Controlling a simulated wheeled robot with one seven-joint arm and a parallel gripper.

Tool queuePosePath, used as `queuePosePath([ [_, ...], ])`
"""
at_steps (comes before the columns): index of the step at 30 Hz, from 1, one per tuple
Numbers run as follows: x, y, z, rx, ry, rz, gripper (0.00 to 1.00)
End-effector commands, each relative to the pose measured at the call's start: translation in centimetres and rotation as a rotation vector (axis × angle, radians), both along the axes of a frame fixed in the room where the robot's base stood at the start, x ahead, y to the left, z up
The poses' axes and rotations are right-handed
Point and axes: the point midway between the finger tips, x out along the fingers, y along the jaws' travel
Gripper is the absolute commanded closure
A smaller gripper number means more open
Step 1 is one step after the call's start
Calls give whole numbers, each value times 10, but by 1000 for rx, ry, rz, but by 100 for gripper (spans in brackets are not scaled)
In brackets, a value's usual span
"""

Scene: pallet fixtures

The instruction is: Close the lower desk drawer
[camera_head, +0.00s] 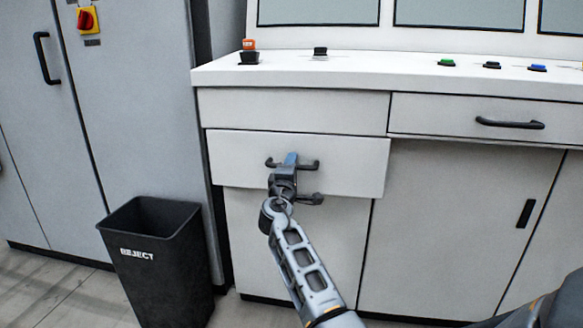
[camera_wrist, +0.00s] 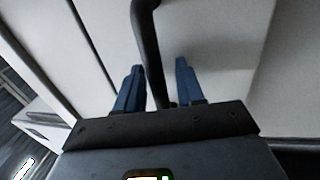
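The lower desk drawer (camera_head: 350,165) is on the left part of the white desk, under a plain upper panel. Its front stands out a little from the desk body, so it is partly open. Its black bar handle (camera_head: 309,166) is partly hidden behind my gripper (camera_head: 290,160). In the wrist view, the handle (camera_wrist: 148,45) runs between the two blue fingers of my gripper (camera_wrist: 158,85). The fingers are apart, with a clear gap on the right of the bar. I cannot tell whether the left finger touches it.
A black REJECT bin (camera_head: 160,265) stands on the floor at the left, in front of a grey cabinet (camera_head: 130,110). Another closed drawer (camera_head: 440,118) and a cabinet door (camera_head: 450,220) are to the right. Buttons sit on the desktop (camera_head: 390,70).

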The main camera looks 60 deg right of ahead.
Motion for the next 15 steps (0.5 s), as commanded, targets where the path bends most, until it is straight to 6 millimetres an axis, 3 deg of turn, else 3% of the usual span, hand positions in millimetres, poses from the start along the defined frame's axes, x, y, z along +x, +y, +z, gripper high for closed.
queuePosePath([
  [5, -3, 10, -2, 0, 1, 2, 62],
  [15, -21, 58, -12, 0, 2, 2, 62],
])
